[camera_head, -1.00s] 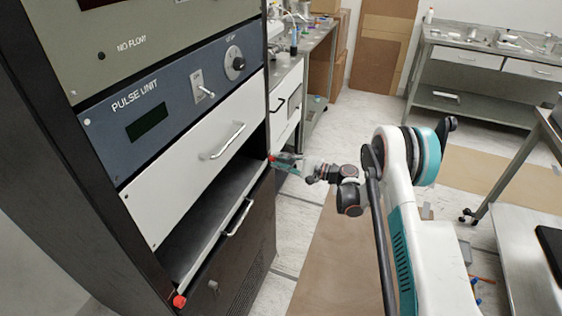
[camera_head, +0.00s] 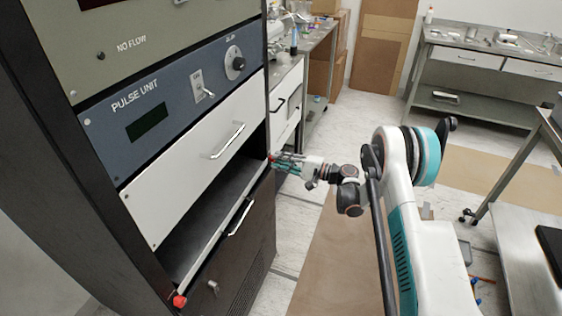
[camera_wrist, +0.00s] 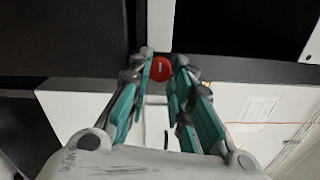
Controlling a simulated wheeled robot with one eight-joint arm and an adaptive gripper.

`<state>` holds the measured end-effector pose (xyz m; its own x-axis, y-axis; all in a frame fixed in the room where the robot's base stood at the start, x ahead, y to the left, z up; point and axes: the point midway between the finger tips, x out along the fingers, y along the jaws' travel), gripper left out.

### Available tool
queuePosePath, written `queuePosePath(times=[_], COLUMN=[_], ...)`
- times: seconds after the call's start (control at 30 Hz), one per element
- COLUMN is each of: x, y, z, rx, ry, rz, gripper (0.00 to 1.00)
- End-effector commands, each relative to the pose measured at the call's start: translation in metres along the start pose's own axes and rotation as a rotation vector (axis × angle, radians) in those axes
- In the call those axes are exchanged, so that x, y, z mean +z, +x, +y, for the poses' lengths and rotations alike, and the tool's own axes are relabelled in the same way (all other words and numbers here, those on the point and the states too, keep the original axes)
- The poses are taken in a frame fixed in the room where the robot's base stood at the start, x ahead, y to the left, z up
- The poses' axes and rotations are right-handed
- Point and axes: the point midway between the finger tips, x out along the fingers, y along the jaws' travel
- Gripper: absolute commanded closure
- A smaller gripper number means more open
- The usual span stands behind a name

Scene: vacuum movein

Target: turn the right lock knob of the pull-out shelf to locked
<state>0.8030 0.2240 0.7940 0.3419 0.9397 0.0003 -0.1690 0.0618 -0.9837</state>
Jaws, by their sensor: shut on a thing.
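The pull-out shelf (camera_head: 208,215) sits in its dark bay in the rack, with a metal handle (camera_head: 241,217) on its front. The right lock knob (camera_wrist: 161,68) is round and red with a darker slot line across its face. It lies between the teal-and-grey fingers of my gripper (camera_wrist: 162,75) in the wrist view, and the gripper is shut on it. In the head view my gripper (camera_head: 273,162) is at the right rack post, and its fingers mostly hide this knob. The left lock knob (camera_head: 179,301) is red and stands free at the shelf's lower left.
A white drawer (camera_head: 195,160) with a handle is above the shelf, below the blue pulse unit panel (camera_head: 160,105). A bench (camera_head: 285,90) stands behind the rack. A steel table (camera_head: 520,225) is at right. Open floor lies around my arm.

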Motion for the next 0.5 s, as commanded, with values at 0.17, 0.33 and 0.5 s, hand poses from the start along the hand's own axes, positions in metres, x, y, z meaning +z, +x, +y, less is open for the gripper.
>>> queuePosePath(times=[0.17,0.33,0.5], x=[0.0008,0.0005,0.0003], y=[-0.0002,-0.0001,-0.0014], z=[0.0014,0.0009,0.0006], rx=[0.002,0.002,0.001], ry=[0.0,0.0,0.001], rz=[-0.002,-0.001,-0.001], gripper=[0.59,0.59,0.59])
